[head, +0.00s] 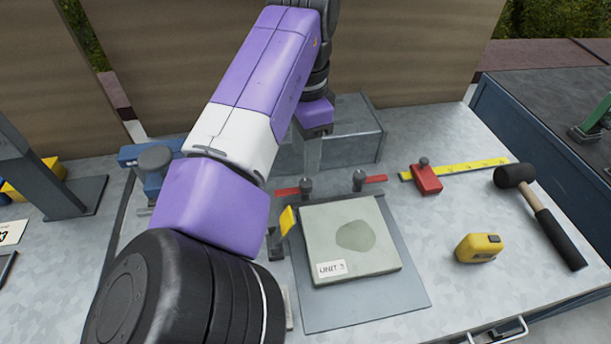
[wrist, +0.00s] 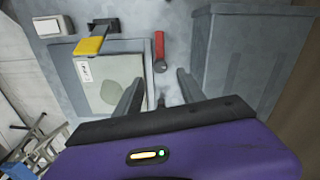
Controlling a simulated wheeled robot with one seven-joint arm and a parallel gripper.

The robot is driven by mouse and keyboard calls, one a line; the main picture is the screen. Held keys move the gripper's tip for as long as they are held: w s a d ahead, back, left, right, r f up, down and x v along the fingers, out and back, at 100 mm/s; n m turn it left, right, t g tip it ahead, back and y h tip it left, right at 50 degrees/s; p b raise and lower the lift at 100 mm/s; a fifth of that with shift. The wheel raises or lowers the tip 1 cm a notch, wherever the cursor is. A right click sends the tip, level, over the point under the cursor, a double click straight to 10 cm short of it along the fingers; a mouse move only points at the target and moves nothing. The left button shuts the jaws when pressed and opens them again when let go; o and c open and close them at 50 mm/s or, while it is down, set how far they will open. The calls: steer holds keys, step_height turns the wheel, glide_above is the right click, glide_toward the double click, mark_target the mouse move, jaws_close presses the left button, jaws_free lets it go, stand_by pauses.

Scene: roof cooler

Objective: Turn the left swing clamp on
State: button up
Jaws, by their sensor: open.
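The left swing clamp (head: 305,186) has a dark knob and a red arm pointing left, away from the slab, at its back edge. In the wrist view this clamp (wrist: 160,52) lies just past my fingertips. The right swing clamp (head: 359,180) has its red arm pointing right, also off the slab.
A yellow-handled clamp (head: 287,220) stands at the slab's left edge. A grey box (head: 350,135) is close behind my gripper. A red stop on a yellow rule (head: 427,178), tape measure (head: 479,248) and mallet (head: 540,215) lie to the right. A blue tool (head: 152,165) is at left.

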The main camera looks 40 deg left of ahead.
mark_target(305, 182)
step_height(305, 182, down, 7)
steer(key=shift+f, duration=0.15)
stand_by(0.4)
jaws_close()
